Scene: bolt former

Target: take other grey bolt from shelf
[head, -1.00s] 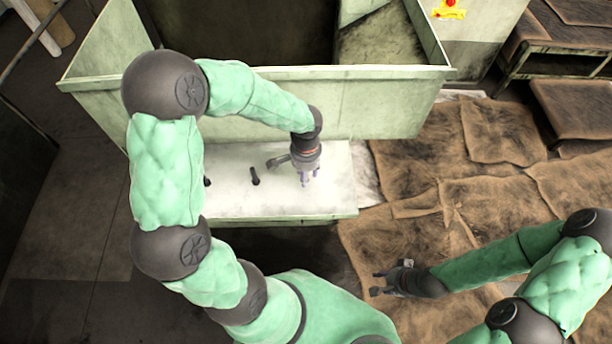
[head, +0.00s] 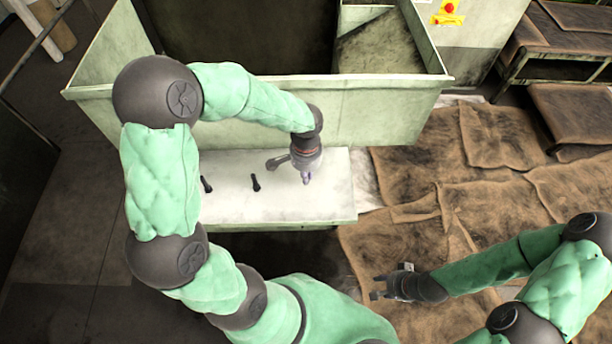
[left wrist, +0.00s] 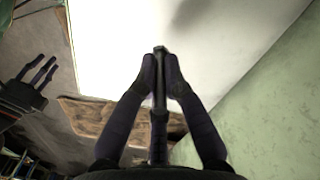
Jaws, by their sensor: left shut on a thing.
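My left gripper (head: 306,179) is over the right part of the pale shelf (head: 320,208), pointing down. Two dark bolts, one in the middle (head: 256,183) and one at the left (head: 207,184), are on the shelf. My right gripper (head: 376,286) is open and empty, low and away from the shelf.
A large pale green metal bin (head: 380,110) with a raised wall stands directly behind the shelf. Brown, worn mats (head: 410,240) cover the floor on the right. A dark rack (head: 560,70) stands at the far right. The shelf's front edge is clear.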

